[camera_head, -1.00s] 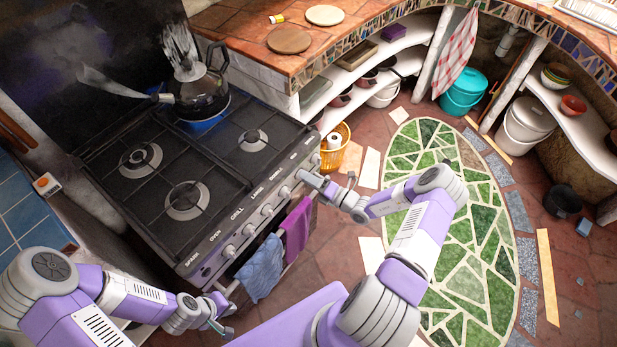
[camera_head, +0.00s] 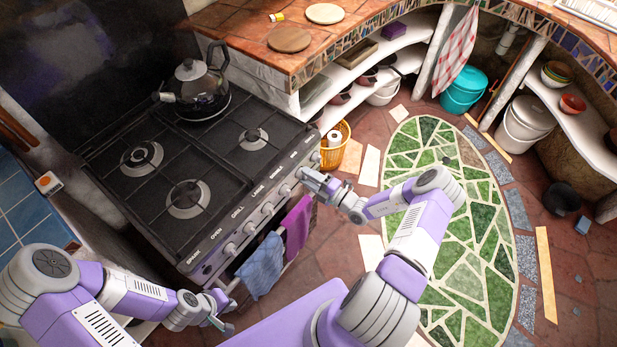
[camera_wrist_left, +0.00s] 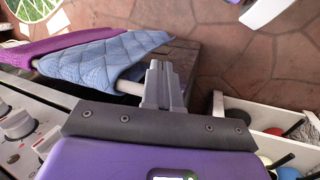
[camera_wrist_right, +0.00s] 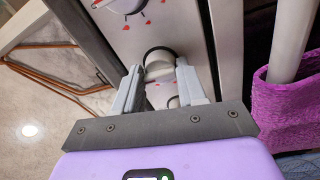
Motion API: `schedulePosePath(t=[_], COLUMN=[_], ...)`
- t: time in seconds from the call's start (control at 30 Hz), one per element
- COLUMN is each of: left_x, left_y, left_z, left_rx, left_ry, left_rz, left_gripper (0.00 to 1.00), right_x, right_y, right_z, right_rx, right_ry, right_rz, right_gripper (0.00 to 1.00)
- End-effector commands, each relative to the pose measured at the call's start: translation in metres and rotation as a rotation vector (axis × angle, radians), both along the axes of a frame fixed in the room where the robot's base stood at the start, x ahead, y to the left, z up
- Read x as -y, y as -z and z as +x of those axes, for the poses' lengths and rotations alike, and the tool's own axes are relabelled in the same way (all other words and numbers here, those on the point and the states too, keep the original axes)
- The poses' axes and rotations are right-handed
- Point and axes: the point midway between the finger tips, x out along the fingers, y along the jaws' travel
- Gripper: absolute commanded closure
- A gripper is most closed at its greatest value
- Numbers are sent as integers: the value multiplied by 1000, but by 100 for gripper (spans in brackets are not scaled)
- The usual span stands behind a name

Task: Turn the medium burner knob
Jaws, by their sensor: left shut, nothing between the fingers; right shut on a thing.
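The black stove (camera_head: 215,215) has a row of several white knobs along its front panel; the labels near the right end are too small to read surely. My right gripper (camera_head: 303,174) is at the right part of this panel. In the right wrist view its fingers (camera_wrist_right: 158,80) are shut on a white knob (camera_wrist_right: 159,62), one on each side. Another knob with red marks (camera_wrist_right: 122,3) shows above it. My left gripper (camera_head: 226,326) is shut and empty, low in front of the stove, near the blue towel in the left wrist view (camera_wrist_left: 162,75).
A kettle (camera_head: 205,95) stands on the back right burner, with no flame or steam visible. A blue towel (camera_head: 261,268) and a purple towel (camera_head: 297,226) hang on the front rail. A yellow basket (camera_head: 334,152) stands right of the stove.

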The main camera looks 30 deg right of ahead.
Motion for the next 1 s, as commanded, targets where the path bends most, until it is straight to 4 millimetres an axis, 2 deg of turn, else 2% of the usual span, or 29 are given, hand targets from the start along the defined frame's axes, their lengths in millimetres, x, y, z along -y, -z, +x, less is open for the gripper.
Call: schedulePosePath(t=[0.33, 0.37, 0.5, 0.83, 1.0], left_x=[0, 0, 0, 0, 0], left_y=[0, 0, 0, -1, -4], left_z=[0, 0, 0, 0, 0], left_rx=[0, 0, 0, 0, 0], left_ry=[0, 0, 0, 0, 0], left_rz=[0, 0, 0, 0, 0], left_gripper=[100, 100, 100, 100, 100], right_x=[-1, -1, -1, 1, 12], right_y=[4, 4, 3, 2, 3], right_z=[-2, -2, -2, -4, -25], right_rx=[-12, -12, -9, -6, -7], right_ry=[-2, -2, -1, 1, 3], right_rz=[3, 3, 3, 2, 3], right_gripper=[90, 57, 36, 36, 36])
